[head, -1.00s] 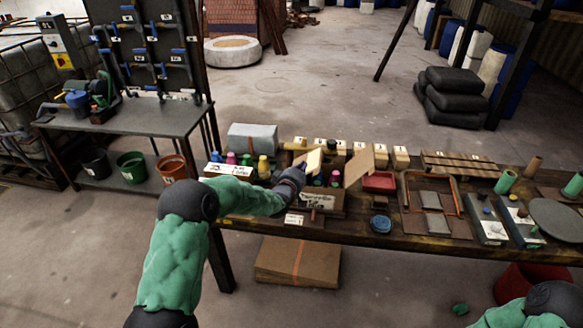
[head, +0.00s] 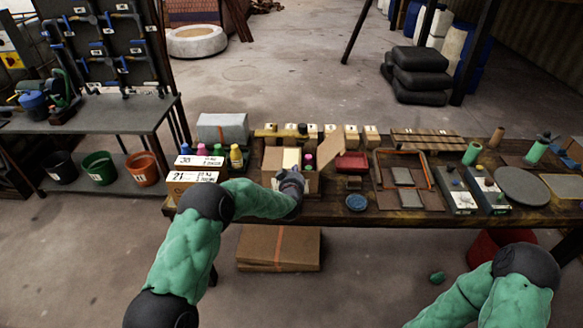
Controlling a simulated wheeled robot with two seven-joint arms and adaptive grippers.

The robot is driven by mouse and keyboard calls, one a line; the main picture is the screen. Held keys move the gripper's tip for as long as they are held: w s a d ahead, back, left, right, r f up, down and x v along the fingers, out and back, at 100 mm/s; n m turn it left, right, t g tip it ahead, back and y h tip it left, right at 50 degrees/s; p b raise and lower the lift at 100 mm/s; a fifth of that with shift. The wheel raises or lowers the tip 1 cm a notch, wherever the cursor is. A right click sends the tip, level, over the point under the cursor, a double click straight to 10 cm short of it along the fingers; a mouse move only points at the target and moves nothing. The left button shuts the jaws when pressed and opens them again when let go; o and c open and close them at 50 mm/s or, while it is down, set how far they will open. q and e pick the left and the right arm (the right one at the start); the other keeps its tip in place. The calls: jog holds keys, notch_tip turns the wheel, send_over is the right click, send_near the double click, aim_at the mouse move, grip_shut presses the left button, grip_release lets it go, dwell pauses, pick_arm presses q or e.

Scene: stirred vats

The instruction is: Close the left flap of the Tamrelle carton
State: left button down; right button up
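The open carton (head: 313,184) stands on the bench near the middle of the head view, with small bottles showing inside. Its right flap (head: 331,146) stands up and leans outward to the right. A brown panel (head: 272,159) shows at its left side; I cannot tell for certain whether this is the left flap or how far it is folded. A pale yellow piece (head: 291,158) shows at the opening. My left gripper (head: 291,181) is at the carton's front and hides much of it and its label. Its fingers are too small to read. My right gripper is out of view.
Pale labelled blocks (head: 351,137) stand behind. Flat cartons (head: 280,248) lie under the bench.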

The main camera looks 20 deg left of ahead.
pick_arm(q)
jog(key=shift+d+f+b, duration=0.2)
jog(key=shift+f+b, duration=0.1)
jog(key=shift+f, duration=0.35)
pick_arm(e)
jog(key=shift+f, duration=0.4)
